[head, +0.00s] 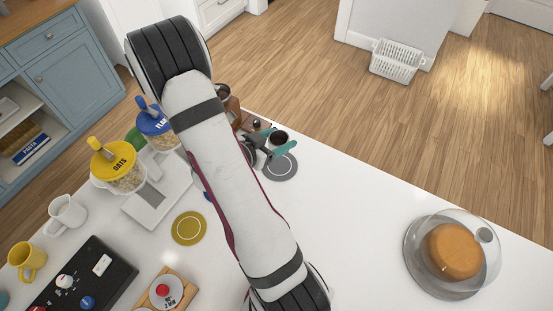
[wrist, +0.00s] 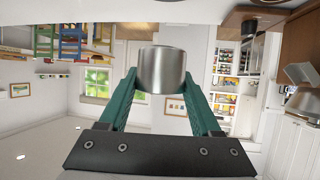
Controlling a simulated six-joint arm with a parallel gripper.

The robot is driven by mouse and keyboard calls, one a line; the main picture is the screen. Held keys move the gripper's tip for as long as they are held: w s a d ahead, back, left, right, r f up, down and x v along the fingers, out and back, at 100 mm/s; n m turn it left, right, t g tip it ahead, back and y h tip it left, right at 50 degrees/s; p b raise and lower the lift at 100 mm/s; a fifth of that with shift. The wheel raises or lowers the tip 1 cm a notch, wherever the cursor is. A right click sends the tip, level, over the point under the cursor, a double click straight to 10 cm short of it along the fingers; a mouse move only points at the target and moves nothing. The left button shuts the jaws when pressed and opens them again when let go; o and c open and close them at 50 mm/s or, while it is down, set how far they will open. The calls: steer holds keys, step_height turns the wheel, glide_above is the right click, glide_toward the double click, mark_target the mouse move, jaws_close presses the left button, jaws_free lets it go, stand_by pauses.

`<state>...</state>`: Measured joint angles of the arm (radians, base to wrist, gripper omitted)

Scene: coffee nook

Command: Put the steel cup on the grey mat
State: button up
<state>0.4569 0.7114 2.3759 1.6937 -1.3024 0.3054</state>
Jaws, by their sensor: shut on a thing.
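The steel cup (wrist: 161,70) is held between the teal fingers of my gripper (wrist: 161,80) in the wrist view, which looks upside down. In the head view my gripper (head: 272,146) is just beyond my forearm, and the round dark opening of the cup (head: 279,136) shows by its fingers. The grey mat (head: 283,169) lies on the white counter just below the cup in the picture, partly covered by the gripper. I cannot tell how high the cup is above the counter.
A yellow mat (head: 188,229) lies left of my arm. An oats jar (head: 118,168) and a blue-lidded jar (head: 153,124) stand at the left. A cake under a glass dome (head: 453,250) is at the right. The counter between the grey mat and the cake is clear.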

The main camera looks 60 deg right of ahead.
steer(key=f, duration=0.7)
steer(key=shift+s+f, duration=0.2)
steer(key=shift+f, duration=0.1)
steer(key=shift+f, duration=0.1)
steer(key=o, duration=1.5)
steer(key=shift+w+a+r, duration=0.1)
steer(key=shift+a+r, duration=0.15)
steer(key=shift+a, duration=0.05)
steer(key=v, duration=1.1)
steer(key=shift+a+r, duration=0.1)
steer(key=shift+a, duration=0.05)
